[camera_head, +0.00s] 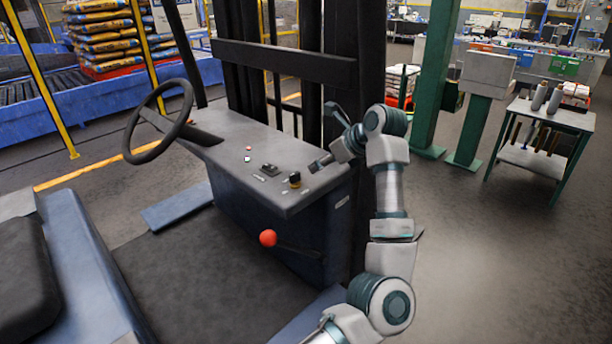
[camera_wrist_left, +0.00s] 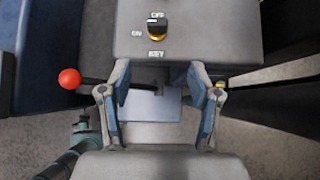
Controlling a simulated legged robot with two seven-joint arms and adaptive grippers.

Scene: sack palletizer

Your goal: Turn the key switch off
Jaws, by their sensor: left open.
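The key switch (camera_head: 294,179) is a black knob on a yellow base, on the right end of the forklift's grey console (camera_head: 232,153). In the left wrist view the key switch (camera_wrist_left: 156,28) sits near the top, with ON, OFF and KEY labels around it. Its exact setting is hard to read. My left gripper (camera_head: 326,139) is open at the console's right end, to the right of the knob and apart from it. In the left wrist view the left gripper (camera_wrist_left: 160,70) has its fingers spread, with nothing held and the knob beyond the tips. My right gripper is not visible.
A red-ball lever (camera_head: 268,238) stands out below the console; the red ball (camera_wrist_left: 69,78) also shows at left in the wrist view. The steering wheel (camera_head: 158,122) is on the left. The dark mast (camera_head: 318,60) rises behind the console. A small table (camera_head: 545,115) stands far right.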

